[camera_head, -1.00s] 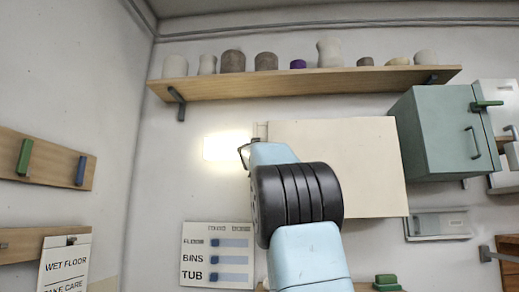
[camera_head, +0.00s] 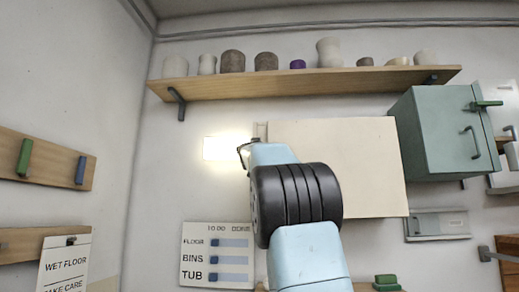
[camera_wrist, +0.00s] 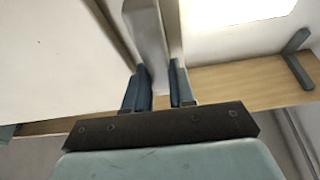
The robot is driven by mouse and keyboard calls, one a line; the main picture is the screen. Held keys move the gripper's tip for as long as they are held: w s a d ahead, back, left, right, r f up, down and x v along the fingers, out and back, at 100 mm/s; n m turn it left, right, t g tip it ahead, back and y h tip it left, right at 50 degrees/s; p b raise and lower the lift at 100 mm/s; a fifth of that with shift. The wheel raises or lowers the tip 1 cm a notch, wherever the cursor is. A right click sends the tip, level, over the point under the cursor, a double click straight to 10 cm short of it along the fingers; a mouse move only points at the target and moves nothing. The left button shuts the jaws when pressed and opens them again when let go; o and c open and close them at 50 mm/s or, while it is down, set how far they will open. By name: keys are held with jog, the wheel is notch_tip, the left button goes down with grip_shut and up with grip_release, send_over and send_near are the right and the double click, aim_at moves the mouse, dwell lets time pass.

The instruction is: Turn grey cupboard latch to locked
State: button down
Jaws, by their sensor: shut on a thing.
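My gripper (camera_head: 244,153) is at the left edge of a cream cupboard (camera_head: 350,160) on the back wall, with my arm in front of its lower left part. In the wrist view, my gripper (camera_wrist: 160,80) has its two blue fingers on either side of a pale grey bar (camera_wrist: 148,35), which I take to be the latch. The fingers are shut on it. The cupboard's pale face (camera_wrist: 60,60) fills the left of the wrist view. The bar's pivot and any lock marking do not show. In the head view my gripper hides most of the latch.
A bright lamp panel (camera_head: 221,148) is on the wall just left of my gripper. A wooden shelf (camera_head: 300,86) with several pots runs above. A green cupboard (camera_head: 440,135) with a dark green lever (camera_head: 487,105) is at right. A slider board (camera_head: 218,256) hangs below left.

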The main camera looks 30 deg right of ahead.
jog(key=shift+s+d+m+g+h, duration=0.15)
jog(key=shift+m+g+h, duration=0.2)
jog(key=shift+m, duration=0.65)
jog(key=shift+d+m+g+h, duration=0.1)
jog(key=shift+m+g+h, duration=0.25)
jog(key=shift+m, duration=0.65)
jog(key=c, duration=0.9)
grip_release()
jog(key=shift+f, duration=0.1)
jog(key=shift+c, duration=0.2)
